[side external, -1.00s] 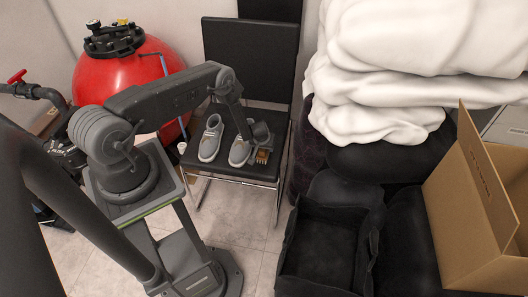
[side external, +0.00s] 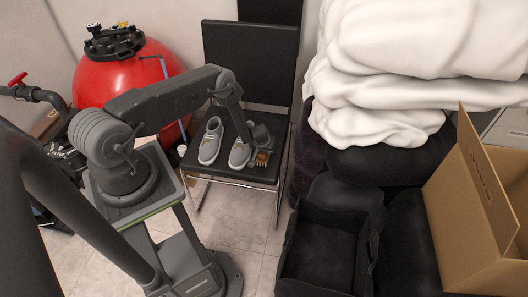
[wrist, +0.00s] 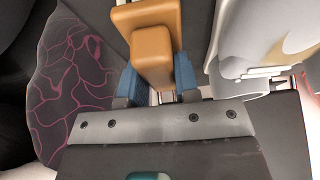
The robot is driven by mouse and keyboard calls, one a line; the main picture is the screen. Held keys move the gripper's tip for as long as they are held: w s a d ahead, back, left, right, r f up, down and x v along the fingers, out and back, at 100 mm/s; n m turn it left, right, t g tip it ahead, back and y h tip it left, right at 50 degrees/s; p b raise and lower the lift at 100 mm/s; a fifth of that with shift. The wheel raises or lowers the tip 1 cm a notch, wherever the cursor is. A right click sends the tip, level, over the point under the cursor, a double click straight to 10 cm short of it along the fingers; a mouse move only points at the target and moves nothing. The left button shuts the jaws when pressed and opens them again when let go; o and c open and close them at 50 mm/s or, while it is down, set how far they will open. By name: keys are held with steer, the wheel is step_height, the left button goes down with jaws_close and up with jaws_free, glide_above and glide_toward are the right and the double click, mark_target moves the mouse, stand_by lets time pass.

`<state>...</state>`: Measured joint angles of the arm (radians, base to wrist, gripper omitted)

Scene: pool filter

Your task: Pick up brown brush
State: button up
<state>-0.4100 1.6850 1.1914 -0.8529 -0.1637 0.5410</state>
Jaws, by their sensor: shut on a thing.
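The brown brush (side external: 262,159) is at the right side of the black chair seat, beside a grey shoe (side external: 240,153). In the wrist view the brush (wrist: 152,50) shows as an orange-brown block between the two blue fingers of my gripper (wrist: 158,82). My gripper (side external: 260,146) is shut on the brush. The brush's bristles are hidden in the wrist view. I cannot tell whether the brush still touches the seat.
A second grey shoe (side external: 210,141) stands left on the chair seat (side external: 225,171). The chair's backrest (side external: 250,60) rises behind. A black open bin (side external: 322,250), white folded bedding (side external: 385,80) and a cardboard box (side external: 475,215) are to the right. A red tank (side external: 125,80) is at the left.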

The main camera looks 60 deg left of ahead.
step_height(320, 180, up, 10)
stand_by(0.6)
steer(key=o, duration=0.4)
steer(key=shift+c, duration=1.6)
